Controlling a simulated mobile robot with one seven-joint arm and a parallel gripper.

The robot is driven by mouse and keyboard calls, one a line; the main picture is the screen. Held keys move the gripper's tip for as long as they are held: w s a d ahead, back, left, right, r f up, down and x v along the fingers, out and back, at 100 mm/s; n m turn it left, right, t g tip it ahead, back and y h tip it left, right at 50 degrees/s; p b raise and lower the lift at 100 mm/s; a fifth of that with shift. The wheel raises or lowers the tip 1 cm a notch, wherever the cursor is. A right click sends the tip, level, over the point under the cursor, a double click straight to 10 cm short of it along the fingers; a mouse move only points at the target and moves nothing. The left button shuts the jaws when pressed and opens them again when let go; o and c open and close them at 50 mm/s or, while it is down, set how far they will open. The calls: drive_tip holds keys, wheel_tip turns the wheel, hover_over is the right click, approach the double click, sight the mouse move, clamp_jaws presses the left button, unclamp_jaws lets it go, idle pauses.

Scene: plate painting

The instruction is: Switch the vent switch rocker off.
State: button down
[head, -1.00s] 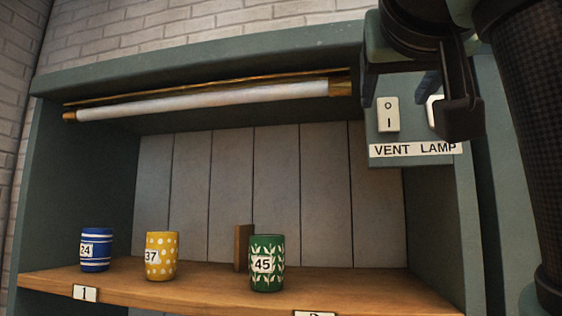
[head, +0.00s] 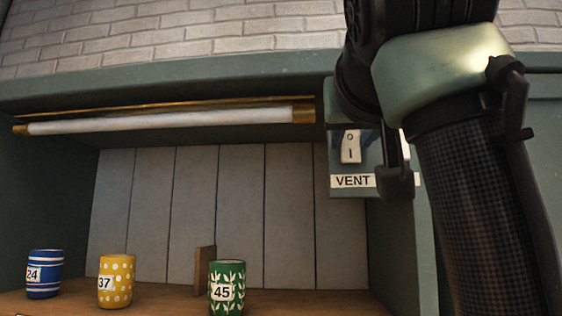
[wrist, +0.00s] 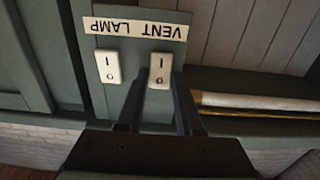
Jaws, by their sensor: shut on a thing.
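The vent switch rocker (head: 350,146) is white, with a circle mark at its upper end and a bar mark at its lower end, above the VENT label (head: 352,181). The wrist view shows it upside down (wrist: 161,67). My gripper (wrist: 159,80) has one finger on each side of the rocker's circle-marked end and is shut on it. In the head view one dark finger (head: 392,165) hangs to the right of the rocker. Which end of the rocker is pressed in is not clear.
The lamp rocker (wrist: 108,66) sits beside the vent rocker on the green panel (wrist: 134,60); my arm hides it in the head view. A white tube (head: 160,122) runs under the cabinet top. Blue (head: 44,275), yellow (head: 116,282) and green cups (head: 227,288) stand on the shelf below.

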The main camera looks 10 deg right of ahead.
drive_tip(key=shift+r, duration=0.1)
drive_tip(key=shift+r+g+y, duration=0.3)
drive_tip(key=shift+g, duration=0.7)
drive_tip(key=shift+w+r+g, duration=0.1)
drive_tip(key=shift+g, duration=0.5)
drive_tip(key=c, duration=0.6)
unclamp_jaws()
drive_tip(key=shift+o, duration=0.2)
